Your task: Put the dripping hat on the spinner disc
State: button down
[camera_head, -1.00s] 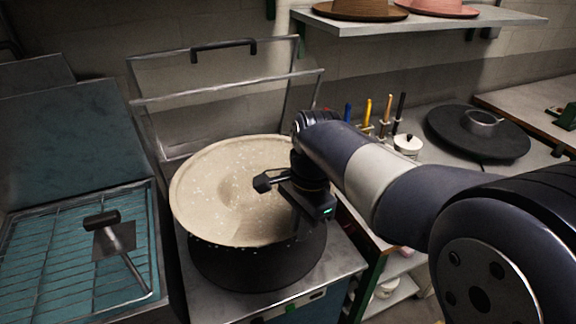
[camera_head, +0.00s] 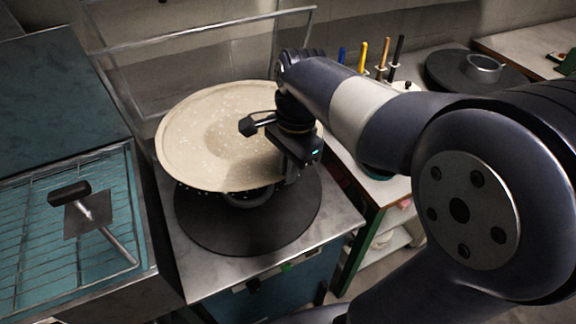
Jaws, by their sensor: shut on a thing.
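The dripping hat (camera_head: 205,140) is cream, wide-brimmed and speckled with pale drops. My gripper (camera_head: 268,126) is at the hat's right side and is shut on it; the exact grip on the brim is hard to see. The hat is tilted, held above the spinner disc (camera_head: 225,236). The disc is dark, round and flat on a metal-topped cabinet. Its front part shows below the hat, and a grey ring at its middle (camera_head: 248,198) is partly hidden by the brim. A gap shows between the brim and the disc at the front.
A clear raised lid (camera_head: 200,45) stands behind the disc. A teal basin with a wire rack (camera_head: 35,245) and a hammer-like tool (camera_head: 95,222) lies at left. Upright tools (camera_head: 383,58) and another dark disc (camera_head: 450,75) are at back right.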

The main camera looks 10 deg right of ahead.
jog(key=shift+a, duration=0.1)
jog(key=shift+s+a, duration=0.1)
jog(key=shift+a, duration=0.05)
jog(key=shift+f+p, duration=0.1)
jog(key=shift+p, duration=0.4)
notch_tip(320, 180, down, 2)
jog(key=shift+f+p, duration=0.2)
jog(key=shift+p, duration=0.5)
jog(key=shift+f+b, duration=2.2)
jog(key=shift+f, duration=0.4)
jog(key=shift+f+b, duration=0.35)
jog(key=shift+f, duration=0.3)
